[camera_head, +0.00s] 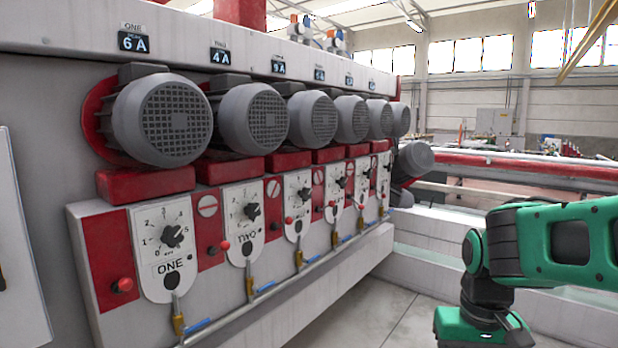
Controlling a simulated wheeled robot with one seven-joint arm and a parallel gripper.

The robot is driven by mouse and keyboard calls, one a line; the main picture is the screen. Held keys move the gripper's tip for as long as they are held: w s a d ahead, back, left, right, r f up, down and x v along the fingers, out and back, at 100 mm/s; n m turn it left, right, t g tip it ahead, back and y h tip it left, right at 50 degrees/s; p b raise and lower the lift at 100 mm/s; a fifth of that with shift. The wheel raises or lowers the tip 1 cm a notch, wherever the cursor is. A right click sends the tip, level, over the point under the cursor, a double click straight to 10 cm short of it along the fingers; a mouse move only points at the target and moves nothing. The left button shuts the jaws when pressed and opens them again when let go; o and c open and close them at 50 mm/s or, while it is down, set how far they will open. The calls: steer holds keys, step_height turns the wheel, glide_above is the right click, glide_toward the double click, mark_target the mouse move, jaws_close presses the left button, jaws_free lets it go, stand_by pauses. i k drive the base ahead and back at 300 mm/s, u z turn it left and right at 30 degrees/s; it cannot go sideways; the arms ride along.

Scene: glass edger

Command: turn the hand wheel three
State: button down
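A row of white dial plates with black knobs runs along the front of the grey machine. The third plate from the near end (298,215) carries a black knob, hand wheel three (303,193), below the third grey motor. Its label and scale are too small to read. A red knob sits beside the plate at its lower left. My green arm (560,245) is at the right, well apart from the panel. Its lower end runs out of the bottom of the picture, and my gripper's fingers do not show.
Plate one (170,240) and plate two (243,215) are nearer, with more plates beyond. Motors (311,117) stick out above them. A pipe with brass and blue valves (268,287) runs below. Clear grey floor (400,310) lies between panel and arm. A low white ledge stands behind.

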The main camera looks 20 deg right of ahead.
mark_target(306, 193)
steer(key=k, duration=0.65)
steer(key=z, duration=0.4)
steer(key=i, duration=1.35)
steer(key=z, duration=0.35)
